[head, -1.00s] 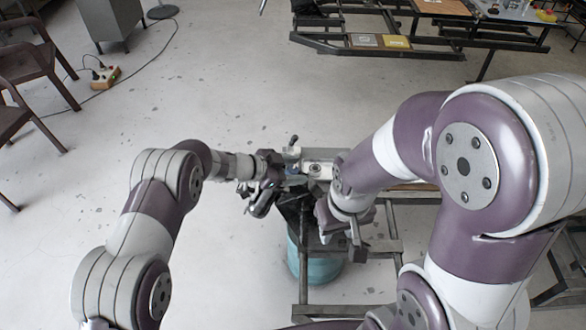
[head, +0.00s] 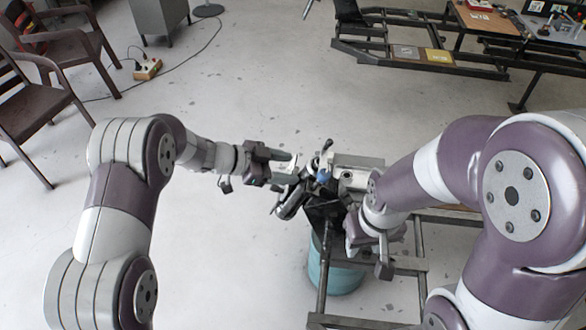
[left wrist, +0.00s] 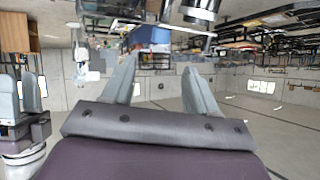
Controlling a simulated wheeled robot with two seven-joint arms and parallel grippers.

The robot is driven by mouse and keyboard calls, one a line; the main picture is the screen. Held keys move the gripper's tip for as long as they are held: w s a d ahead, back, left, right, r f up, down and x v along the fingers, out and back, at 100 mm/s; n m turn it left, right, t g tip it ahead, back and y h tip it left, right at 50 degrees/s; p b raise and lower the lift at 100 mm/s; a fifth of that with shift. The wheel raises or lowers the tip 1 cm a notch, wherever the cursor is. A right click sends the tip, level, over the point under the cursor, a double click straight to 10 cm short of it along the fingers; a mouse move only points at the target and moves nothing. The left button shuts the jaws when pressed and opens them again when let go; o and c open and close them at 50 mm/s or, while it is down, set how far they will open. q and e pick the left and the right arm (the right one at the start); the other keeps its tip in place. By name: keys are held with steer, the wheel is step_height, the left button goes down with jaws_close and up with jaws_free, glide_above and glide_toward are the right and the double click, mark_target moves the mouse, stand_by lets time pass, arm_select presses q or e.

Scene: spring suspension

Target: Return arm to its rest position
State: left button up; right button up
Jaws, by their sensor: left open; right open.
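My left gripper (head: 290,167) is to the left of a dark clamp-like assembly (head: 325,200) in the head view. Its jaws are open and point right, toward the assembly; whether they touch it is unclear. In the left wrist view my left gripper's two grey fingers (left wrist: 160,85) stand apart with nothing between them. My right gripper (head: 372,252) is open, on the right side of the assembly, low over the dark metal frame. Its fingers are partly hidden by its own wrist.
A teal cylinder (head: 338,272) stands under the assembly. A dark metal frame (head: 410,265) lies to its right. Brown chairs (head: 40,115) and a power strip (head: 147,69) are at the left. Floor left of the assembly is clear.

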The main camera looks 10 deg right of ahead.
stand_by(0.3)
arm_select(q)
steer(key=a+f+n+t+y, duration=0.2)
steer(key=a+n+y, duration=0.25)
steer(key=a, duration=0.35)
steer(key=a+f+n+t+y, duration=0.25)
steer(key=a+n+y, duration=0.2)
steer(key=a, duration=0.35)
steer(key=s+a+r+n+g+y, duration=0.1)
steer(key=s+a+r+n, duration=0.1)
steer(key=s, duration=0.5)
steer(key=s+a+r+n+g+y, duration=0.1)
steer(key=s+a+r+n+g, duration=0.1)
steer(key=s, duration=0.6)
steer(key=s+a+r+n+g+y, duration=0.1)
steer(key=s+a+r+n+g, duration=0.1)
steer(key=s, duration=0.6)
steer(key=a+n, duration=0.1)
steer(key=n, duration=0.1)
steer(key=shift+s+a+r+n, duration=0.2)
steer(key=shift+a+r+n, duration=0.05)
steer(key=shift+r+n, duration=0.05)
steer(key=shift+g, duration=0.25)
